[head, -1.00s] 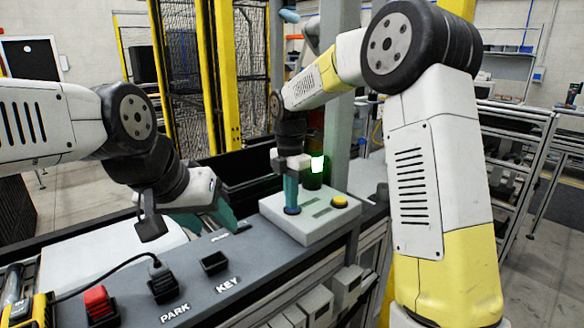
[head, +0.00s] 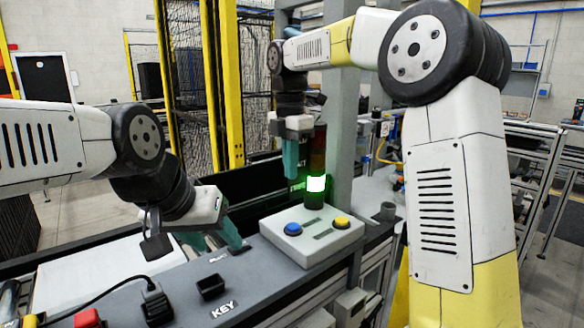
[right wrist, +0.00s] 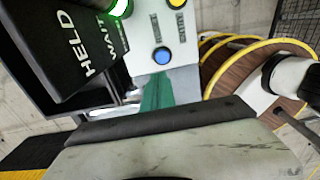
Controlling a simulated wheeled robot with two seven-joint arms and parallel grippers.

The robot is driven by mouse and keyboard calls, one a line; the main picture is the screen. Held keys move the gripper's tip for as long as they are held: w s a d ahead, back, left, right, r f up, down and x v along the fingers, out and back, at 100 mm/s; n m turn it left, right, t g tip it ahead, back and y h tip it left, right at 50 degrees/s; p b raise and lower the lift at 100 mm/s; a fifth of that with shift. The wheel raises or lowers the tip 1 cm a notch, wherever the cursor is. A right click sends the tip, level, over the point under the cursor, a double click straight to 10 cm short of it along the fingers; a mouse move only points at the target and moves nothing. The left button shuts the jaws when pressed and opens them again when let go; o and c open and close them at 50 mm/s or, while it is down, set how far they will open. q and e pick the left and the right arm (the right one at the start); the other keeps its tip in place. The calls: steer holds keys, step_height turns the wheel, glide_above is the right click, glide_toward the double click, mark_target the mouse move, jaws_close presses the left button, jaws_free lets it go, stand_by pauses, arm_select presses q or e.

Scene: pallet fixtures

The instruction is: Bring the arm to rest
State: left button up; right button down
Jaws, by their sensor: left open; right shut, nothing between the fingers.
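My right gripper (head: 291,168) has teal fingers that are shut and empty. It hangs upright in the air above the blue button (head: 293,229) on the grey control box (head: 320,245), clear of it. The right wrist view shows the shut teal fingers (right wrist: 157,92) with the blue button (right wrist: 162,55) beyond their tips. A yellow button (head: 342,222) sits on the same box. My left gripper (head: 220,232) is open with teal fingers, low over the console near its back edge. It is partly hidden by its own wrist.
A signal column with a lit green lamp (head: 316,183) stands just behind the box, close to my right gripper. The console (head: 190,285) has a black KEY socket (head: 211,286), a red connector (head: 88,318) and a black plug (head: 156,302) on a cable. A yellow post (head: 227,80) stands behind.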

stand_by(0.3)
steer(key=s+d+r+m+t+y, duration=0.1)
steer(key=s+d+m+t+y, duration=0.15)
steer(key=s+d+m, duration=0.95)
steer(key=s+d+f+m+t, duration=0.3)
steer(key=s+f+m, duration=0.3)
steer(key=s+m, duration=0.4)
steer(key=shift+d+m, duration=0.5)
steer(key=shift+m, duration=1.2)
steer(key=shift+s+t, duration=0.1)
steer(key=shift+t, duration=0.15)
